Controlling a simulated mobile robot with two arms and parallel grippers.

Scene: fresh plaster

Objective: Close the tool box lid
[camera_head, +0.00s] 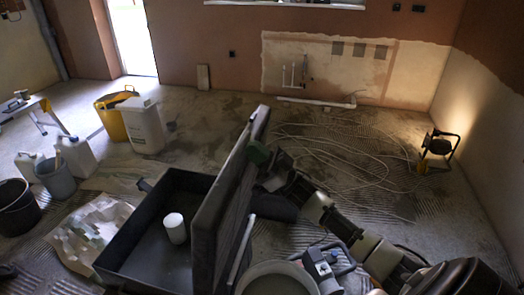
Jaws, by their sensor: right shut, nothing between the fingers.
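The tool box (118,250) is a dark open box at the lower middle. Its lid (222,205) stands raised, nearly upright, along the box's right side. A white cylinder (174,228) stands inside on the otherwise bare floor of the box. My right gripper (266,165) is shut and empty, at the outer right face of the lid near its far upper part. Whether it touches the lid is not clear. A small green piece shows at its tip. My left gripper is not in view.
A round tub (276,280) and a grey power tool (322,265) stand close right of the lid. A crumpled sheet (90,232) lies left of the box. Buckets and jugs stand farther left. Loose cables (340,150) cover the floor behind; a work lamp (438,148) stands right.

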